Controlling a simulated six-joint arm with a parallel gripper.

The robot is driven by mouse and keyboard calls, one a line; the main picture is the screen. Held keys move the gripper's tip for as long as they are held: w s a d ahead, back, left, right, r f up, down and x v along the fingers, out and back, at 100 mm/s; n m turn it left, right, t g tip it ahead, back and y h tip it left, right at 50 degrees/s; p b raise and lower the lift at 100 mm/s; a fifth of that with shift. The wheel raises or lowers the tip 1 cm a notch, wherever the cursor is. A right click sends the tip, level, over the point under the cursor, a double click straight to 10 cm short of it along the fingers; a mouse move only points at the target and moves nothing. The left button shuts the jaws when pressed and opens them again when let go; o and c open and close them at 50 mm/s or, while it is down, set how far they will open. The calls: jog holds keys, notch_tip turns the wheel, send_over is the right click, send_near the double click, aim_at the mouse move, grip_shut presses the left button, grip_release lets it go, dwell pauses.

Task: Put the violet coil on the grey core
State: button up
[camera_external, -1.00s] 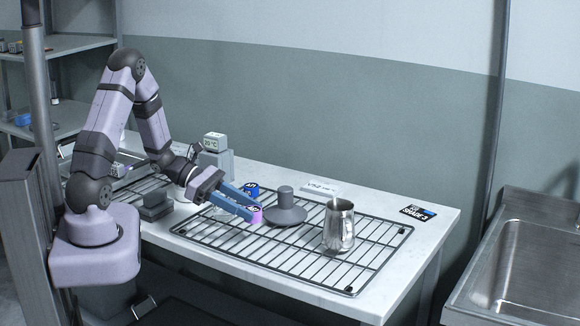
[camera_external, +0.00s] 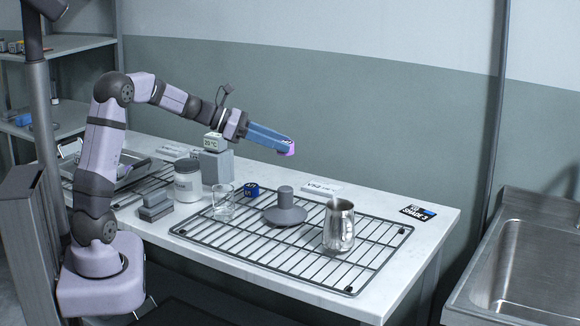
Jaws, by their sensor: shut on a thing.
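My gripper (camera_external: 284,146) has long blue fingers and is shut on the violet coil (camera_external: 290,149), which shows as a small violet edge at the fingertips. It holds the coil in the air, well above the rack and above the grey core. The grey core (camera_external: 286,208) stands upright on the wire rack, with a wide base and a short post, and nothing is on it. The fingers hide much of the coil.
A steel jug (camera_external: 339,226) stands on the wire rack (camera_external: 262,255) right of the core. A blue coil (camera_external: 252,190) lies behind left of it. A white label (camera_external: 321,187) lies behind.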

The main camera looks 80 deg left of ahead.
jog(key=shift+f, duration=0.1)
jog(key=shift+f, duration=4.95)
jog(key=shift+f+b, duration=0.2)
jog(key=shift+b, duration=0.15)
jog(key=o, duration=1)
jog(key=shift+o, duration=0.2)
jog(key=shift+r, duration=0.1)
jog(key=shift+r+p, duration=0.15)
jog(key=shift+p, duration=0.15)
jog(key=b+v, duration=0.1)
jog(key=v, duration=1.1)
